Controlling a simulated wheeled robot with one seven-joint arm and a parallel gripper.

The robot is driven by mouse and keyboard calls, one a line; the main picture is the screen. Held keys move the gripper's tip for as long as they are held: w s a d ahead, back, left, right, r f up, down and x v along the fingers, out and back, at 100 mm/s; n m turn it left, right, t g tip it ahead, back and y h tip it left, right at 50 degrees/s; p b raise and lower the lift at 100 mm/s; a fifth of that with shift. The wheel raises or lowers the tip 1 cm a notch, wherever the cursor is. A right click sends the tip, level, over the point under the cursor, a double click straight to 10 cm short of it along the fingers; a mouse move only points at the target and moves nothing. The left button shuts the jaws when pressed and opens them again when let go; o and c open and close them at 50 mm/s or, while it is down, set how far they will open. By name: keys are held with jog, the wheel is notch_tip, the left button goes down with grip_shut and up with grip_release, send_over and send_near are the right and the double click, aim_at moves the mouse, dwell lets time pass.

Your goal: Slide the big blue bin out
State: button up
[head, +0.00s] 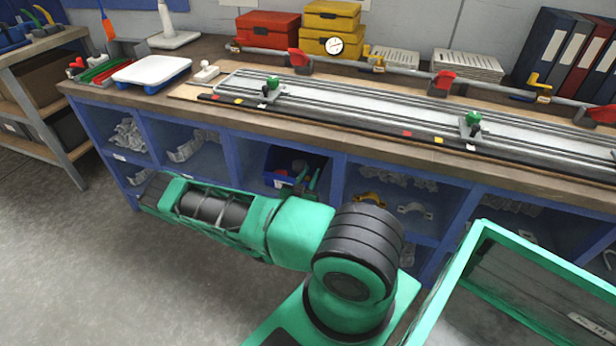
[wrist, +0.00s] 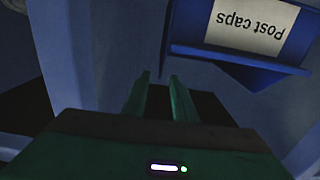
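The big blue bin (head: 275,163) sits in an upper-row compartment of the blue shelving under the workbench, with red and grey items inside. In the wrist view the bin (wrist: 190,52) is at the upper right, its front lip and an upside-down white "Post caps" label (wrist: 250,27) showing. My gripper (wrist: 159,77) is open, its two green fingers apart with nothing between them. The fingertips appear just short of the bin's lip and to its left in the wrist view. In the head view slim green parts, seemingly my fingers, show before the bin; my arm hides the area below.
A workbench (head: 150,104) runs above the shelving, bearing a long metal rail fixture (head: 370,110). Blue dividers (head: 338,178) flank the bin's compartment. The floor (head: 70,230) at left is clear.

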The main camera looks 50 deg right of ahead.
aim_at(319, 157)
jog(key=shift+f, duration=0.1)
dwell(0.3)
jog(key=x, duration=1)
jog(key=shift+w+d, duration=0.2)
jog(key=shift+d, duration=0.15)
grip_shut()
dwell(1.2)
